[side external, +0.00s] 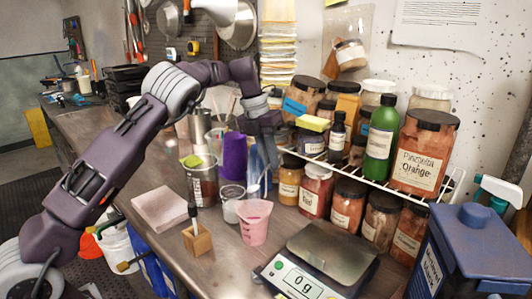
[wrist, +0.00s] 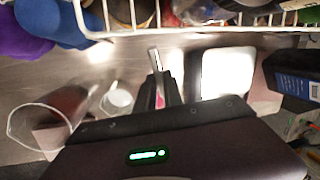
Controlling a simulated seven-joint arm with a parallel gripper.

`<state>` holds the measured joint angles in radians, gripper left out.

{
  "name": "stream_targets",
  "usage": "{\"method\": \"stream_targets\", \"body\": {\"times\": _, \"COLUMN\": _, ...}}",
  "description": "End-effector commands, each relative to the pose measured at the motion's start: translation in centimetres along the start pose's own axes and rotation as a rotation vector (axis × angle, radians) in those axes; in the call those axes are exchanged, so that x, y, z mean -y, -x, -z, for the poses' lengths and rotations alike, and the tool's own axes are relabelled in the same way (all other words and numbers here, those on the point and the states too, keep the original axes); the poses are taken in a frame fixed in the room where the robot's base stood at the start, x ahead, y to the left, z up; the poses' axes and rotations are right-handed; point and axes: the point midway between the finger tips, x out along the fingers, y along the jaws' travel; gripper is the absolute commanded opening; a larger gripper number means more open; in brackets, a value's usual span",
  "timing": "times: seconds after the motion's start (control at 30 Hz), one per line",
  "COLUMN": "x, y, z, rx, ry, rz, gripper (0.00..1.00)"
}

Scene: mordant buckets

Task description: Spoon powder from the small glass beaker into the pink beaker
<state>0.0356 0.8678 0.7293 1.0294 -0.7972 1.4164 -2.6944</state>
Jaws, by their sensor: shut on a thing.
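The pink beaker (side external: 255,224) stands on the steel bench, left of the scale. In the wrist view only a sliver of pink (wrist: 160,101) shows between my fingers. The small glass beaker (side external: 230,209) stands just left of the pink beaker; in the wrist view it shows as a pale round cup (wrist: 118,101). My gripper (side external: 266,160) points down above and slightly behind the pink beaker. Its fingers (wrist: 163,82) are shut on a thin metallic spoon (wrist: 155,58). The spoon's bowl and any powder in it are hidden or too small to tell.
A scale (side external: 322,253) reading 0 g stands right of the pink beaker. A larger beaker (side external: 202,180), a wooden block holding a brush (side external: 197,240) and a pale pad (side external: 160,209) are to the left. A white wire rack (side external: 350,172) with jars stands behind.

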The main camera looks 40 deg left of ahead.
Motion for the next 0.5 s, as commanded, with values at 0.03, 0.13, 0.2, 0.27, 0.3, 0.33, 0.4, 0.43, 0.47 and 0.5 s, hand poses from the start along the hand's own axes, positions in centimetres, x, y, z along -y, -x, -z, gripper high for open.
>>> {"method": "stream_targets", "body": {"times": 0.03, "x": -1.0, "y": -0.5, "z": 0.2, "rx": 0.000, "ry": 0.014, "rz": 0.096, "gripper": 0.00}}
{"method": "stream_targets", "body": {"times": 0.13, "x": -2.2, "y": -1.7, "z": 0.3, "rx": 0.008, "ry": 0.009, "rz": 0.317, "gripper": 0.00}}
{"method": "stream_targets", "body": {"times": 0.2, "x": -2.8, "y": -1.9, "z": 0.3, "rx": 0.034, "ry": -0.014, "rz": 0.498, "gripper": 0.00}}
{"method": "stream_targets", "body": {"times": 0.27, "x": -3.2, "y": -2.2, "z": 0.3, "rx": 0.058, "ry": -0.044, "rz": 0.663, "gripper": 0.00}}
{"method": "stream_targets", "body": {"times": 0.3, "x": -3.4, "y": -2.3, "z": 0.3, "rx": 0.073, "ry": -0.064, "rz": 0.772, "gripper": 0.00}}
{"method": "stream_targets", "body": {"times": 0.33, "x": -3.5, "y": -2.4, "z": 0.4, "rx": 0.085, "ry": -0.079, "rz": 0.849, "gripper": 0.00}}
{"method": "stream_targets", "body": {"times": 0.4, "x": -3.7, "y": -2.5, "z": 0.4, "rx": 0.107, "ry": -0.110, "rz": 0.992, "gripper": 0.00}}
{"method": "stream_targets", "body": {"times": 0.43, "x": -3.8, "y": -2.5, "z": 0.4, "rx": 0.115, "ry": -0.121, "rz": 1.039, "gripper": 0.00}}
{"method": "stream_targets", "body": {"times": 0.47, "x": -3.8, "y": -2.5, "z": 0.4, "rx": 0.120, "ry": -0.130, "rz": 1.078, "gripper": 0.00}}
{"method": "stream_targets", "body": {"times": 0.5, "x": -3.9, "y": -2.5, "z": 0.4, "rx": 0.129, "ry": -0.138, "rz": 1.122, "gripper": 0.00}}
